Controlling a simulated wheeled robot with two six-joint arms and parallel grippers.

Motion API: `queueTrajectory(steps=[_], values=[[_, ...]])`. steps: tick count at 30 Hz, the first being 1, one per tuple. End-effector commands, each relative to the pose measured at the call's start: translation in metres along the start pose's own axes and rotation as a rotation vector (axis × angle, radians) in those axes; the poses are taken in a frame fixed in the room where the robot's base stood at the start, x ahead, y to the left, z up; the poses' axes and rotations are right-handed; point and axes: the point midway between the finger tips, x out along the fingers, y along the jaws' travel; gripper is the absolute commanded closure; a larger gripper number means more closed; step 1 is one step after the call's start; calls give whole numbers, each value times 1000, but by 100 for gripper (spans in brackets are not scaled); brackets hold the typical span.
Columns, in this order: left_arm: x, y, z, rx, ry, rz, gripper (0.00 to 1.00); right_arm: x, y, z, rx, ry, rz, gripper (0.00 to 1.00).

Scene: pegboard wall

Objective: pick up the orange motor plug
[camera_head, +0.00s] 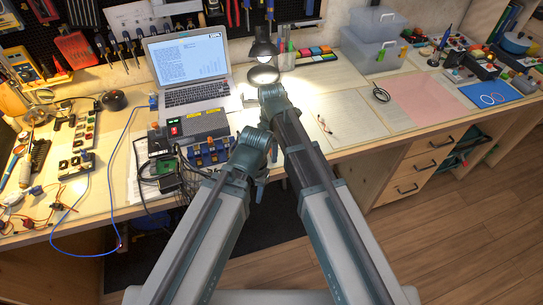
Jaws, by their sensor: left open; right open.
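I cannot single out the orange motor plug for certain. Small red-orange parts with thin wires (14,200) lie at the left front of the bench, and they are too small to tell apart. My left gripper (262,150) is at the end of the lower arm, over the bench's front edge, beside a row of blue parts. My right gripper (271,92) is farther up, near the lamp. Both are open, but their fingers are hardly visible and the arms hide the bench beneath. Both grippers are far to the right of the red-orange parts.
A laptop (190,75) stands at the back, with a dark box (200,124) in front. A blue cable (88,185) hangs over the front edge. A desk lamp (263,50) stands behind my arms. Clear bins (375,45) are at right. The grey mat (345,115) is mostly bare.

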Motion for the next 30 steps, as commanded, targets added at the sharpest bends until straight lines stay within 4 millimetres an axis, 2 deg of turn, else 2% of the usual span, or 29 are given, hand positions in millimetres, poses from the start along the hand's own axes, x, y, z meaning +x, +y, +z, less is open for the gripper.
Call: queueTrajectory(steps=[3, 12, 14, 25, 30], values=[[-1, 0, 0, 0, 0, 0, 50, -1, 0, 0, 0, 0, 0, 37], [-1, 0, 0, 0, 0, 0, 50, -1, 0, 0, 0, 0, 0, 91], [-1, 0, 0, 0, 0, 0, 50, -1, 0, 0, 0, 0, 0, 100], [-2, 0, 0, 0, 0, 0, 50, -2, 0, 0, 0, 0, 0, 100], [-9, -1, 0, 0, 0, 0, 50, -9, 0, 0, 0, 0, 0, 100]])
